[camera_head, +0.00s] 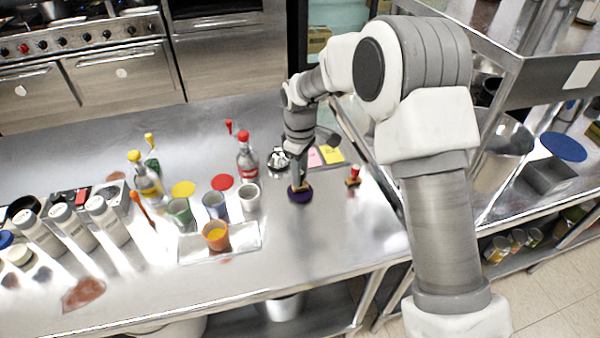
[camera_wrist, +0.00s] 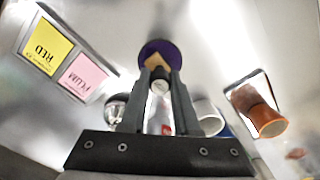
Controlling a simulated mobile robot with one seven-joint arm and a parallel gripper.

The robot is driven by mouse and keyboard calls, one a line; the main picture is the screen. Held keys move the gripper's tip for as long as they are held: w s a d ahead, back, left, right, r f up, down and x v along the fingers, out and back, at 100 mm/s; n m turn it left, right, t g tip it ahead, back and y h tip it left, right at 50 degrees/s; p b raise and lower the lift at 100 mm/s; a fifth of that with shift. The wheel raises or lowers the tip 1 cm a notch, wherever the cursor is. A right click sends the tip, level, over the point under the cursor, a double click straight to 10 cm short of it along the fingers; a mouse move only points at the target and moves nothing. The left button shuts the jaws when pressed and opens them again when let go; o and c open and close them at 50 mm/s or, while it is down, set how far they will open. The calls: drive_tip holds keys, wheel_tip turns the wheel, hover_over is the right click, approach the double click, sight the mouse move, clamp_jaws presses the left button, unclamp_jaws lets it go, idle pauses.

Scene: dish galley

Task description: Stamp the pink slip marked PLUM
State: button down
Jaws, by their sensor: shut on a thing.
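My gripper (camera_head: 297,178) is shut on a wooden stamp (camera_wrist: 157,62), upright with its pale handle end between the fingers in the wrist view. The stamp is over a round purple ink pad (camera_head: 301,196); I cannot tell if it touches it. The pad also shows behind the stamp in the wrist view (camera_wrist: 160,46). The pink slip marked PLUM (camera_wrist: 82,76) lies beside the yellow slip marked RED (camera_wrist: 46,47). In the head view the pink slip (camera_head: 314,158) is partly hidden behind my gripper, with the yellow slip (camera_head: 332,155) to its right.
A red-handled stamp (camera_head: 353,176) stands right of the pad. Several cups, including an orange one (camera_head: 216,236) on a tray (camera_head: 247,243), and squeeze bottles (camera_head: 247,160) stand to the left. A shiny metal object (camera_head: 279,160) is behind the pad. The counter's front right is clear.

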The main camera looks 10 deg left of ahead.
drive_tip(key=shift+f+b, duration=0.3)
drive_tip(key=shift+f, duration=0.3)
idle(1.2)
drive_tip(key=shift+r+p, duration=2.35)
drive_tip(key=shift+r, duration=1.25)
drive_tip(key=shift+w, duration=0.15)
